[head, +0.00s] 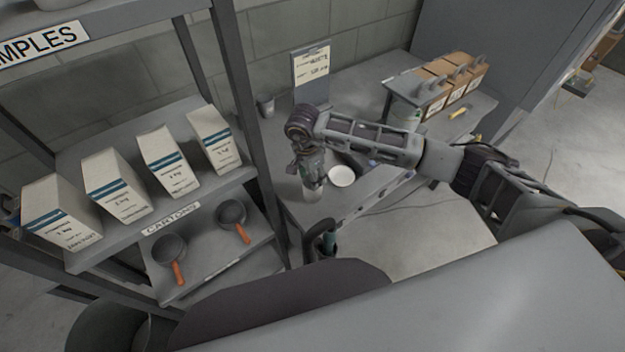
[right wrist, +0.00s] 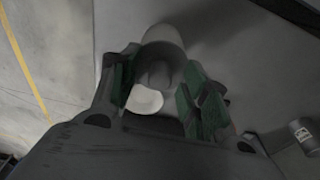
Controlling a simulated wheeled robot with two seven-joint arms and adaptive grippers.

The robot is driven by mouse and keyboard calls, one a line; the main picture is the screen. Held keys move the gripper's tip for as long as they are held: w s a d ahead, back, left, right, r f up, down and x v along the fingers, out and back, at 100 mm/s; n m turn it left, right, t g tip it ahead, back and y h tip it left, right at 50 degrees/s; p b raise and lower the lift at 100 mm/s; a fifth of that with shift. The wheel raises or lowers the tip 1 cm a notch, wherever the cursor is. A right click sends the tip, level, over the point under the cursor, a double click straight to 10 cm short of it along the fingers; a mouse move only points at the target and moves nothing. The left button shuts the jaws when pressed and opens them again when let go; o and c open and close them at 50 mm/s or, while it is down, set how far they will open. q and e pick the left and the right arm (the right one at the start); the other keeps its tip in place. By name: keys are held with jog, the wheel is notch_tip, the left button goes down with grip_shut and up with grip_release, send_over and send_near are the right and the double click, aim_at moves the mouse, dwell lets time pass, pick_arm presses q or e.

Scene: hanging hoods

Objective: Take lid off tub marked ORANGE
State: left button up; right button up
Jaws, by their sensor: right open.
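Three brown box-like tubs (head: 455,84) with grey handled tops stand in a row at the back right of the bench; their labels are too small to read, so I cannot tell which is ORANGE. My right gripper (head: 311,184) points down over the bench's near left part, far left of the tubs. In the right wrist view its green-padded fingers (right wrist: 160,92) are apart, with a pale rounded vessel (right wrist: 163,48) between or beyond them. A dark piece with a teal part (head: 326,240), low in the head view, seems to be my left gripper; its jaws are unclear.
A white round dish (head: 341,176) lies beside the right gripper. A grey cup (head: 266,105) and an upright sign (head: 311,68) stand at the back. A shelf rack (head: 245,110) with cartons and pans stands left. A yellow item (head: 459,112) lies before the tubs.

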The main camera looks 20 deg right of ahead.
jog(key=c, duration=0.9)
jog(key=shift+r+b, duration=0.95)
jog(key=shift+r, duration=4.05)
